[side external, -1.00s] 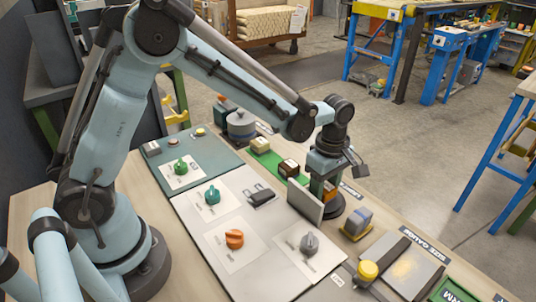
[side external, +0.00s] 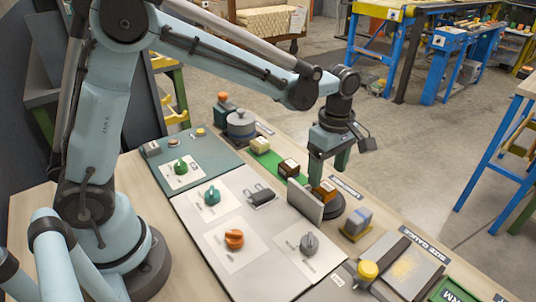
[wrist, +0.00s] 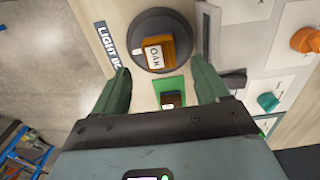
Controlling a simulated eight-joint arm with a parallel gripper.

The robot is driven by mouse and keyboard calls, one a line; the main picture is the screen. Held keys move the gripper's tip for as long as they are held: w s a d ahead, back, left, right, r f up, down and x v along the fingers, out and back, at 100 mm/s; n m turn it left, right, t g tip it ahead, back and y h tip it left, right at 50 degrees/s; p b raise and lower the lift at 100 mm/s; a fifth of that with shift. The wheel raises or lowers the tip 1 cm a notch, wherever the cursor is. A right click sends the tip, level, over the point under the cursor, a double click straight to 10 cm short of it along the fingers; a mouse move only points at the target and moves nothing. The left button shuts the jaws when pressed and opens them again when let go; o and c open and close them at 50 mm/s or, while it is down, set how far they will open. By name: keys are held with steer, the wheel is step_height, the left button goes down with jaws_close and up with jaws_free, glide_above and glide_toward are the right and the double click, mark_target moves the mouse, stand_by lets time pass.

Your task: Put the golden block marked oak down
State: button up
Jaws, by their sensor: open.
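The golden-brown block (side external: 326,190) rests on a round dark disc (side external: 337,210) beside an upright grey panel. In the wrist view the block (wrist: 157,53) shows a white label reading OAK, and the dark disc (wrist: 150,14) extends around it. My gripper (side external: 329,172) is just above the block, pointing down. In the wrist view my gripper (wrist: 161,78) has its two green fingers spread wide, with empty space between them. The fingers look clear of the block.
The upright grey panel (side external: 306,202) stands close to the disc. A dark brown block (side external: 289,168) and a cream block (side external: 260,145) sit on a green strip. A grey-blue block (side external: 357,220) stands to the right. Knob panels (side external: 245,218) lie in front.

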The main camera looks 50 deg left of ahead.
mark_target(325, 187)
step_height(325, 187, up, 6)
steer(key=s+a+m+t, duration=0.7)
steer(key=s+m, duration=0.6)
steer(key=m, duration=0.5)
steer(key=shift+s+a+r, duration=0.15)
steer(key=shift+a, duration=0.85)
steer(key=shift+c, duration=0.2)
